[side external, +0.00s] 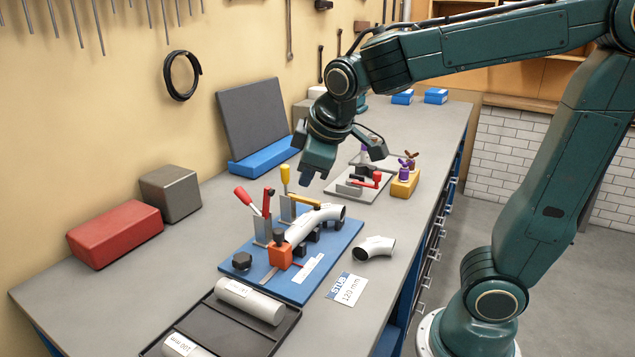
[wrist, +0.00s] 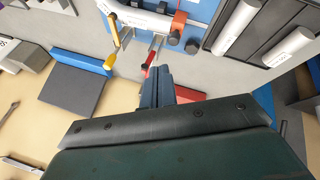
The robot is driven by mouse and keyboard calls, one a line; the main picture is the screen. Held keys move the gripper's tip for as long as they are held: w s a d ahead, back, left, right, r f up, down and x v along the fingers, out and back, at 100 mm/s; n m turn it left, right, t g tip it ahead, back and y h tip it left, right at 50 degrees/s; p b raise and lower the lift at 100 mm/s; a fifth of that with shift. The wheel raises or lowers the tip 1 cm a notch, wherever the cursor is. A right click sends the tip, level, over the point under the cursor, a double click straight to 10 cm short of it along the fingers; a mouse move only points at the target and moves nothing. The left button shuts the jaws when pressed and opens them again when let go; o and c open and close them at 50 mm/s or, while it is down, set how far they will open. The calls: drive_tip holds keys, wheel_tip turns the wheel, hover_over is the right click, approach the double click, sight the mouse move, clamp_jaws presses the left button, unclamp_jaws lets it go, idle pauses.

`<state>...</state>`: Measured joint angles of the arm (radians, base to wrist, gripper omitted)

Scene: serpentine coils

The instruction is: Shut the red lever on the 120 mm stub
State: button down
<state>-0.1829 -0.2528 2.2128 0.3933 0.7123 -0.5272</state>
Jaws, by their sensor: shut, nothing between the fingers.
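The red lever (side external: 244,196) belongs to a metal toggle clamp on the blue fixture plate (side external: 318,262); its handle tilts up and to the left. A second red-tipped part (side external: 268,199) stands upright beside it. A white curved pipe (side external: 318,219) lies on dark supports, its near end at an orange block (side external: 280,255). The "STUB 120 mm" card (side external: 346,289) lies right of the plate. My gripper (side external: 312,178) is shut and empty, above and behind the fixture. In the wrist view, its fingertips (wrist: 157,72) appear close to the red handle (wrist: 147,68); whether they touch is unclear.
A yellow lever (side external: 285,175) stands up close to the red one. A dark tray (side external: 230,328) with white tubes is in front, and a loose white elbow (side external: 376,248) lies at right. A red block (side external: 115,234) and grey block (side external: 170,193) stand at left.

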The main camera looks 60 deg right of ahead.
sight(249, 203)
drive_tip(key=w+a+f+n+h, duration=0.3)
drive_tip(key=w+f+n, duration=0.2)
drive_tip(key=w, duration=0.5)
drive_tip(key=w+a+f+n+h, duration=0.3)
drive_tip(key=w+f+n, duration=0.2)
drive_tip(key=w, duration=0.4)
drive_tip(key=shift+w+f+t+h, duration=0.15)
drive_tip(key=shift+w+t+h, duration=0.15)
drive_tip(key=shift+w+h, duration=0.1)
drive_tip(key=shift+d+f, duration=0.1)
drive_tip(key=x, duration=0.9)
drive_tip(key=shift+w+d+f, duration=0.2)
drive_tip(key=shift+s+d+r, duration=0.45)
drive_tip(key=shift+s+r, duration=0.1)
drive_tip(key=shift+r, duration=0.15)
drive_tip(key=shift+s+d+r, duration=0.45)
drive_tip(key=shift+s+r, duration=0.1)
drive_tip(key=shift+r, duration=0.15)
